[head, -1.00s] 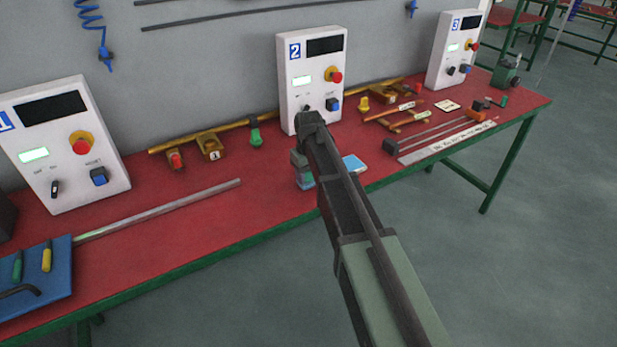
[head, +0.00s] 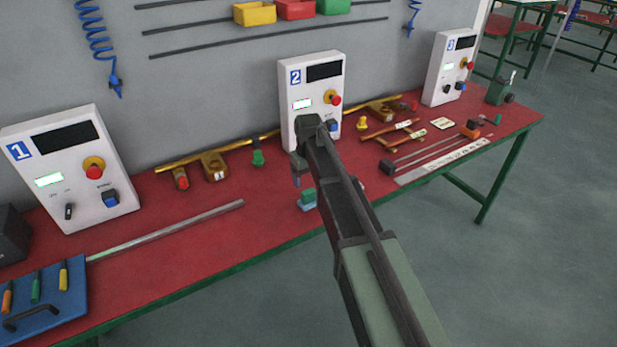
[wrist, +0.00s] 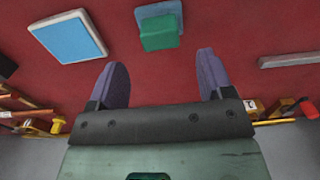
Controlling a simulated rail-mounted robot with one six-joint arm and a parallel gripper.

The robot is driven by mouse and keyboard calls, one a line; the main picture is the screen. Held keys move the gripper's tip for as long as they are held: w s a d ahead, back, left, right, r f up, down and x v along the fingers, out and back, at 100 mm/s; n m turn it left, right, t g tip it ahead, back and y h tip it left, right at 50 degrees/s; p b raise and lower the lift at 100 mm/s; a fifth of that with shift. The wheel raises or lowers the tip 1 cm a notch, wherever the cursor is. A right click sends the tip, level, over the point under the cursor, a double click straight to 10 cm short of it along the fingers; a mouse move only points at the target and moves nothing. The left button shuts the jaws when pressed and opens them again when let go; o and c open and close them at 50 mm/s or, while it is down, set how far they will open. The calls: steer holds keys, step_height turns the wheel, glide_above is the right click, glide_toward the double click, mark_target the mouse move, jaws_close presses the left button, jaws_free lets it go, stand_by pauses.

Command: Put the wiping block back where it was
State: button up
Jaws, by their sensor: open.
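The wiping block (head: 308,200), with a green grip on a light-blue base, rests on the red bench in front of panel 2. In the wrist view the block (wrist: 160,30) lies ahead of my fingertips, apart from them. My gripper (wrist: 162,68) is open, with nothing between its two purple fingers. In the head view my gripper (head: 297,178) hangs above and slightly left of the block, partly hidden by my arm. A blue-topped white square pad (wrist: 68,38) lies left of the block in the wrist view; my arm hides it in the head view.
Control panel 2 (head: 302,122) stands close behind my gripper. A long metal bar (head: 170,230) lies to the left, near a blue tool tray (head: 60,318). Hammers (head: 395,136) and a ruler (head: 440,162) lie to the right. Bench around the block is mostly clear.

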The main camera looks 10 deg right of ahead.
mark_target(309, 191)
step_height(309, 191, up, 5)
steer(key=p, duration=0.3)
steer(key=s+m, duration=0.3)
steer(key=s, duration=2.2)
steer(key=shift+s+f+m+b, duration=0.3)
steer(key=shift+s+f+b, duration=0.05)
steer(key=shift+s, duration=0.05)
